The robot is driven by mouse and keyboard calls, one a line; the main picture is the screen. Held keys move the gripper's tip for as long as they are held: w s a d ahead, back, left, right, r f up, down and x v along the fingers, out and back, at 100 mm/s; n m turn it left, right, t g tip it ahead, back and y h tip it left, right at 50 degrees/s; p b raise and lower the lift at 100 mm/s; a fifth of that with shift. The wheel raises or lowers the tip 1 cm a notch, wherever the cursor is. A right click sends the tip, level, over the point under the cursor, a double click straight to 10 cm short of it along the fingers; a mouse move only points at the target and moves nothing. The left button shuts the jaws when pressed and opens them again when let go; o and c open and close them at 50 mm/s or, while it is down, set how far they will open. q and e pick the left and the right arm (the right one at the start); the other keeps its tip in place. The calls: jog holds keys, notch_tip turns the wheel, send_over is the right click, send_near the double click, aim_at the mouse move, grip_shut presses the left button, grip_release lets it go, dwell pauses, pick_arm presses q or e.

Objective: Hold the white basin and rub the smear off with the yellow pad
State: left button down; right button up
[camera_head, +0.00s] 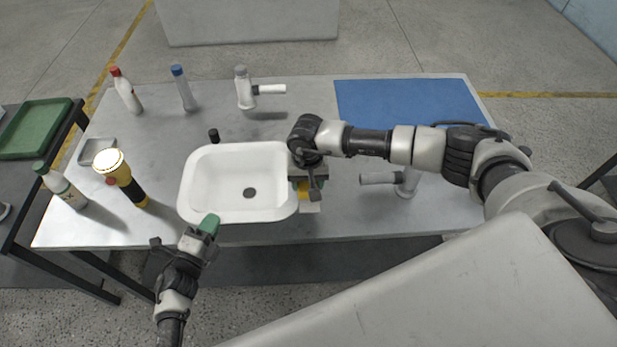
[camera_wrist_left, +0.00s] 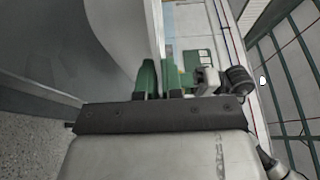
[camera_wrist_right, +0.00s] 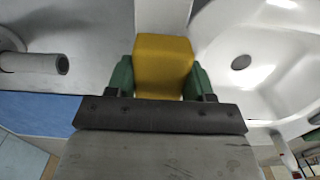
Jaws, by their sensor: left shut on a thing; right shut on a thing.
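The white basin (camera_head: 240,205) stands on the metal table, its open top up and a dark drain in its floor. It also shows in the right wrist view (camera_wrist_right: 262,95). My left gripper (camera_head: 208,226) is shut on the basin's front rim, which passes between its green fingers in the left wrist view (camera_wrist_left: 164,82). My right gripper (camera_wrist_right: 163,85) is shut on the yellow pad (camera_wrist_right: 163,62), at the basin's right side. A bit of the pad (camera_head: 303,190) shows below the right wrist in the head view. I cannot make out the smear; the right wrist hides part of the right rim.
Another fitting (camera_head: 405,182) is on the right. The blue mat (camera_head: 405,103) is bare.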

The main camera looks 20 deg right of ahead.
jog(key=shift+w+a, duration=0.25)
jog(key=shift+a, duration=0.4)
jog(key=shift+w+a, duration=0.2)
jog(key=shift+a, duration=0.4)
jog(key=shift+s+d+r, duration=0.1)
jog(key=shift+s+d, duration=0.2)
jog(key=shift+d, duration=0.55)
jog(key=shift+s+d+r, duration=0.1)
jog(key=shift+s+d, duration=0.15)
jog(key=shift+d, duration=0.55)
jog(key=shift+s+a, duration=0.15)
jog(key=shift+s, duration=0.5)
jog(key=shift+a, duration=0.35)
jog(key=a, duration=0.1)
jog(key=w+a, duration=0.1)
jog(key=a, duration=0.1)
jog(key=shift+f, duration=0.15)
jog(key=shift+s+d, duration=0.3)
jog(key=shift+d, duration=0.65)
jog(key=shift+s+d, duration=0.3)
jog(key=shift+d, duration=0.6)
jog(key=shift+a+r, duration=0.1)
jog(key=shift+r, duration=3.35)
jog(key=shift+w, duration=0.1)
